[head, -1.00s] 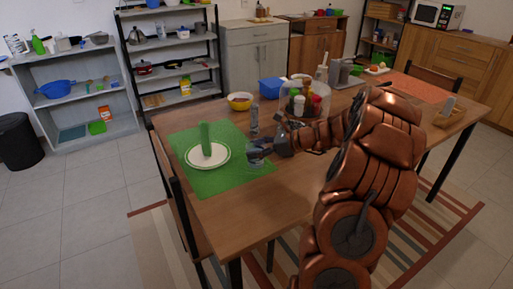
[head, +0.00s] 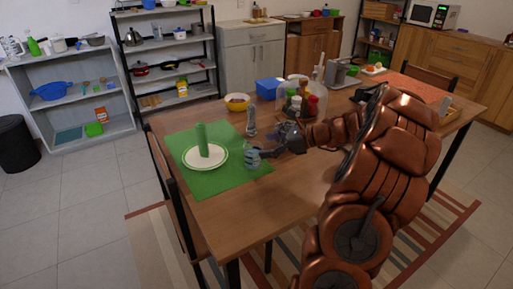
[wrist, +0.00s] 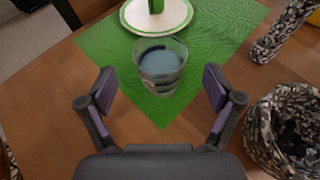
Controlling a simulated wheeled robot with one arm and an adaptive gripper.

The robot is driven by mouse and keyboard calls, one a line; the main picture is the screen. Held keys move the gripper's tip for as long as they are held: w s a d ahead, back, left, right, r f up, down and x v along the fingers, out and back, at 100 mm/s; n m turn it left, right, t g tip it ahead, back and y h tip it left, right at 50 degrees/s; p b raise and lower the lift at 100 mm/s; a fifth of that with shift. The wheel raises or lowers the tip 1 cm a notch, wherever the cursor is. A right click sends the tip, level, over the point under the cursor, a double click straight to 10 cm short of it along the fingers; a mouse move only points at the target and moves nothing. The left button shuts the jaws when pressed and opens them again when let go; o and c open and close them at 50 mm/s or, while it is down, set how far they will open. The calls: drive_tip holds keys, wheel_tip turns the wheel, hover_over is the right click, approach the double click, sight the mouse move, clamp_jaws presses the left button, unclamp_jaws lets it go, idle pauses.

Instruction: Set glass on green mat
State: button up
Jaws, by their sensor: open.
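A clear glass (wrist: 161,66) stands upright on the near corner of the green mat (wrist: 225,35) in the wrist view. In the head view the glass (head: 253,158) is at the mat's right edge. My gripper (wrist: 158,92) is open, with its two fingers apart on either side of the near side of the glass and not touching it. In the head view my gripper (head: 268,153) is just right of the glass. A white plate (head: 205,156) with a green upright item (head: 202,139) sits on the green mat (head: 225,182).
A grey patterned grinder (head: 251,122) stands behind the glass. A speckled round object (wrist: 288,130) is close to my gripper's right. The table front is clear.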

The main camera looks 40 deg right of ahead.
drive_tip(key=v, duration=0.7)
drive_tip(key=s+a+n+g, duration=0.2)
drive_tip(key=a+n+g, duration=0.25)
drive_tip(key=a, duration=0.75)
drive_tip(key=s+a+n+g, duration=0.25)
drive_tip(key=a+n, duration=0.35)
drive_tip(key=a, duration=0.6)
drive_tip(key=s+a+f+n+g+h, duration=0.1)
drive_tip(key=s+a+n+g+h, duration=0.1)
drive_tip(key=s+a+n+g, duration=0.45)
drive_tip(key=s+a+f+n+h, duration=0.1)
drive_tip(key=s+f+n+h, duration=0.2)
drive_tip(key=s+n+h, duration=0.3)
drive_tip(key=shift+s+a+n+h, duration=0.35)
drive_tip(key=shift+s+n, duration=2.15)
drive_tip(key=shift+s, duration=3.8)
drive_tip(key=shift+d+f, duration=0.1)
